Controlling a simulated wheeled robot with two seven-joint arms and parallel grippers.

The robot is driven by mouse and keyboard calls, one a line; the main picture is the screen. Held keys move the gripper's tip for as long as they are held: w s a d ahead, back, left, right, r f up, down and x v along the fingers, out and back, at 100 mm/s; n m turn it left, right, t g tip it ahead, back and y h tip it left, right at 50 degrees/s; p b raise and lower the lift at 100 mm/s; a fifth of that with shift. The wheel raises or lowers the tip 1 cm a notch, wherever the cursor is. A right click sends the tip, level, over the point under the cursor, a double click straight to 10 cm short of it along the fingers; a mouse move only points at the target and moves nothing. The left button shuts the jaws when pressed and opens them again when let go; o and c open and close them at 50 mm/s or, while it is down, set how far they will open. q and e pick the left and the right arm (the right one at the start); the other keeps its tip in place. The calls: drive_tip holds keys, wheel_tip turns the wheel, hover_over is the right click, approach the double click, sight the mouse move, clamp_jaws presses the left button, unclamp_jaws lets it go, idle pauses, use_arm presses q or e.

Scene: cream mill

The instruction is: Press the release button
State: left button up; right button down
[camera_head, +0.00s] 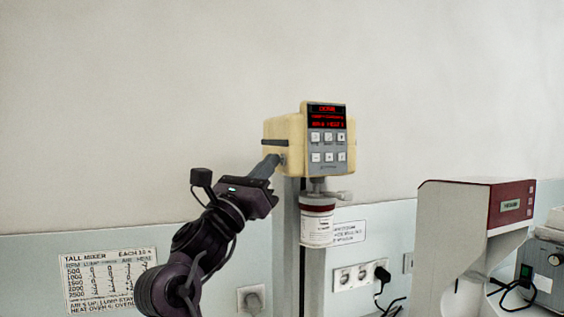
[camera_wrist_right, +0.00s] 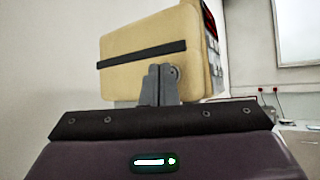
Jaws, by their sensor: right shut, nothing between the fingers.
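The cream-coloured mixer head (camera_head: 278,131) has a control panel with a red lit display (camera_head: 327,117) and several grey keys (camera_head: 328,147). A small round grey knob or button (camera_head: 283,159) sits low on its left side. My right gripper (camera_head: 275,160) is shut and empty, with its fingertips at or very near that button. In the right wrist view the closed fingertips (camera_wrist_right: 160,70) are in front of the head's side, and the button (camera_wrist_right: 175,72) shows partly beside them. Whether they touch it I cannot tell. My left gripper is not in view.
A white container with a dark red band (camera_head: 317,222) is under the head, beside the grey column (camera_head: 289,250). A grey and red machine (camera_head: 470,215) stands to the right. Wall sockets (camera_head: 352,277) and a printed chart (camera_head: 108,280) are behind. Free space lies left of the head.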

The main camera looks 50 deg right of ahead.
drive_tip(key=shift+w+a, duration=0.25)
drive_tip(key=shift+a, duration=0.25)
drive_tip(key=shift+w+a+b, duration=0.25)
drive_tip(key=shift+w+a, duration=0.15)
drive_tip(key=shift+a, duration=0.3)
drive_tip(key=shift+w+a+b, duration=0.2)
drive_tip(key=shift+w+a, duration=0.2)
drive_tip(key=shift+a, duration=0.35)
drive_tip(key=shift+w+a+b, duration=0.25)
drive_tip(key=shift+w+a, duration=0.15)
drive_tip(key=shift+a, duration=0.3)
